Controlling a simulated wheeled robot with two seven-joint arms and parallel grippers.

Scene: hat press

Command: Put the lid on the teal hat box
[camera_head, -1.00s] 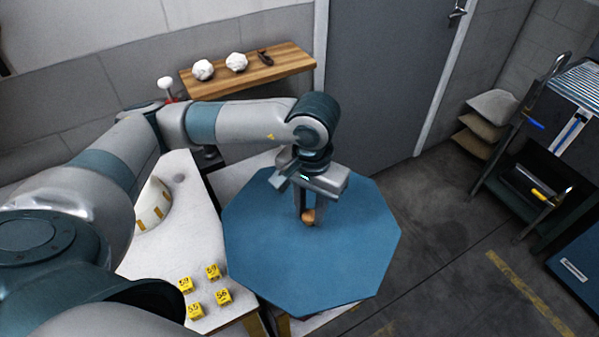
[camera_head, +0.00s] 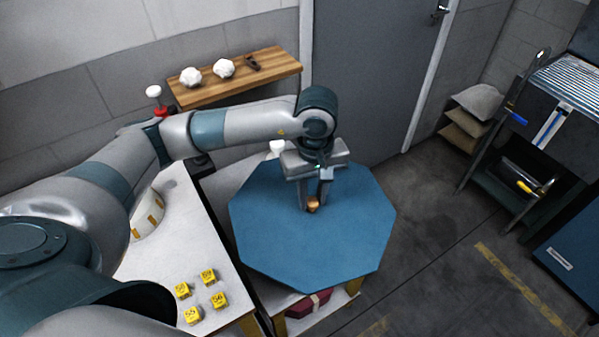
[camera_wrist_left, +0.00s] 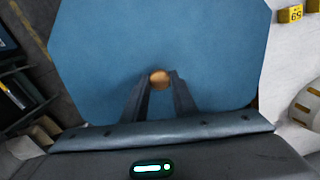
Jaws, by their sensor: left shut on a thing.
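The lid (camera_head: 290,245) is a large blue octagonal plate with a small orange-brown knob (camera_head: 312,205) at its middle. My left gripper (camera_head: 314,204) is shut on that knob from above and holds the lid over the white table. In the left wrist view the two fingers sit on either side of the knob (camera_wrist_left: 159,78), and the lid (camera_wrist_left: 110,50) fills most of the view. No teal hat box can be made out; the lid hides much of what lies under it. My right gripper is not in view.
A white table (camera_head: 165,265) at left holds yellow numbered cubes (camera_head: 219,300) and a cream piece with tan marks (camera_head: 147,217). A dark red item (camera_head: 308,304) shows below the lid's front edge. A wooden shelf (camera_head: 240,78) hangs behind. A press-like machine stands at right.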

